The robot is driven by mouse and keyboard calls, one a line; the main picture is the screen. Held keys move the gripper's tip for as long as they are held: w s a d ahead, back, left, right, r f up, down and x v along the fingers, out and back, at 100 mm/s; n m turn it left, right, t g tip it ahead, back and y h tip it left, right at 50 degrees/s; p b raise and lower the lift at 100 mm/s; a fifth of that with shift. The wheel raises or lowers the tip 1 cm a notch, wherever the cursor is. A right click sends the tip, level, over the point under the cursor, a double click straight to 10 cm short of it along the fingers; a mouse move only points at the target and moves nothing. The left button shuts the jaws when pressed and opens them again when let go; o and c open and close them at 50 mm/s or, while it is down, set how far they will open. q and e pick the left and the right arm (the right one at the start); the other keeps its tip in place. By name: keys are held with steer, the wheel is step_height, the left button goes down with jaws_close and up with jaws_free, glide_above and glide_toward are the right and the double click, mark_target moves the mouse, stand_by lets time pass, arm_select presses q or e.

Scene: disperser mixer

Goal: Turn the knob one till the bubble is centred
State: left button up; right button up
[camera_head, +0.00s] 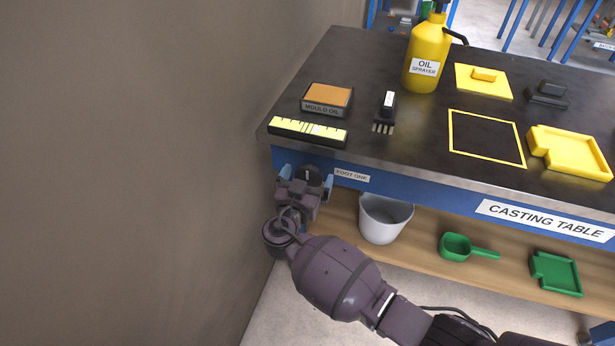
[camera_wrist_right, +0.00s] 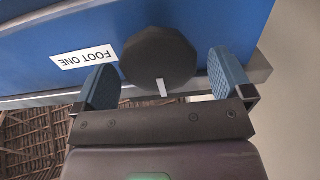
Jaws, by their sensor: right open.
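The knob (camera_wrist_right: 158,58) is a dark, many-sided disc with a white mark at its edge, on the blue table front beside a "FOOT ONE" label (camera_wrist_right: 84,57). The label also shows in the head view (camera_head: 352,175). My right gripper (camera_wrist_right: 168,80) is open, with its blue fingers on either side of the knob; I cannot tell whether they touch it. In the head view the right gripper (camera_head: 306,177) is at the table's front left corner. A yellow level bar (camera_head: 308,131) lies on the table above it; its bubble is too small to read. My left gripper is not in view.
The casting table (camera_head: 400,150) carries a mould oil box (camera_head: 326,98), a black brush (camera_head: 385,112), a yellow oil sprayer (camera_head: 428,50) and yellow trays. A wall (camera_head: 130,170) stands close on the left. A bucket (camera_head: 384,217) and green scoop (camera_head: 457,246) are on the lower shelf.

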steer(key=shift+w, duration=0.1)
steer(key=c, duration=0.9)
steer(key=shift+o, duration=0.2)
